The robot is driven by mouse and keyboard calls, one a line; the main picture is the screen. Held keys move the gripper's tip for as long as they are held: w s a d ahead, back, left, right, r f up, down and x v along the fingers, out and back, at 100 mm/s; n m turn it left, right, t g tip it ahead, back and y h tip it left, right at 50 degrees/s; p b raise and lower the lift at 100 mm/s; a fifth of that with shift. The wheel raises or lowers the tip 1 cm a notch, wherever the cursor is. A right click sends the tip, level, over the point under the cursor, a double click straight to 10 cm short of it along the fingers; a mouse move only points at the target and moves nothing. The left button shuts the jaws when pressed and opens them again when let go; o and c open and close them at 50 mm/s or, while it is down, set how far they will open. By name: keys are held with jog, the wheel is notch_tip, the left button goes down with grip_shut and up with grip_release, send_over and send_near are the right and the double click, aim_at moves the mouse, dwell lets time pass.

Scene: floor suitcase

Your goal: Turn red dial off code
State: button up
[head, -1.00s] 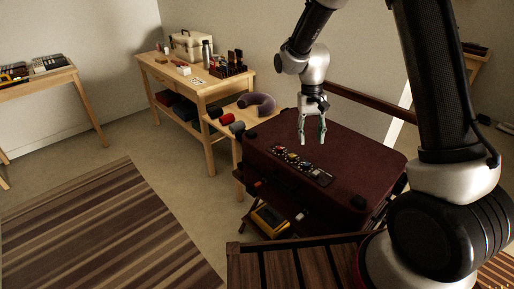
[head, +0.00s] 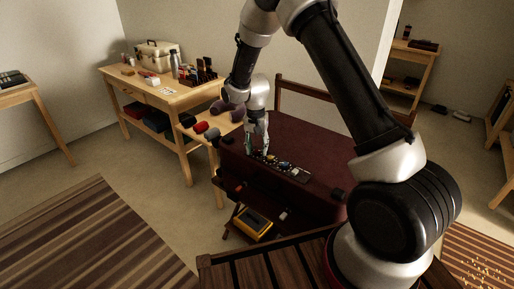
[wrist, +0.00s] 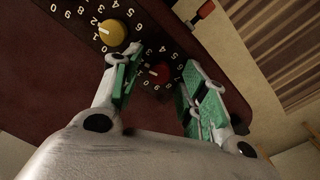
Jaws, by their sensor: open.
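The maroon suitcase (head: 318,153) lies flat on a rack, with a dark lock panel (head: 290,168) of coloured dials along its near edge. In the wrist view the red dial (wrist: 158,71) sits on the panel among white numbers, between my open fingers as seen from the camera. My gripper (wrist: 160,80) has green finger pads, and nothing is held in it. In the head view my gripper (head: 257,152) hangs down over the panel's left end. I cannot tell whether the fingers touch the dial.
A wooden table (head: 160,92) behind holds a cream case (head: 153,56), a bottle and small items. A lower side shelf (head: 205,122) beside the suitcase holds rolled things. A yellow box (head: 251,223) is below the suitcase. A striped rug (head: 90,235) covers open floor at left.

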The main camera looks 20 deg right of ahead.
jog(key=shift+f, duration=0.1)
grip_shut()
jog(key=shift+n, duration=0.3)
jog(key=n, duration=0.9)
jog(key=shift+n, duration=2.4)
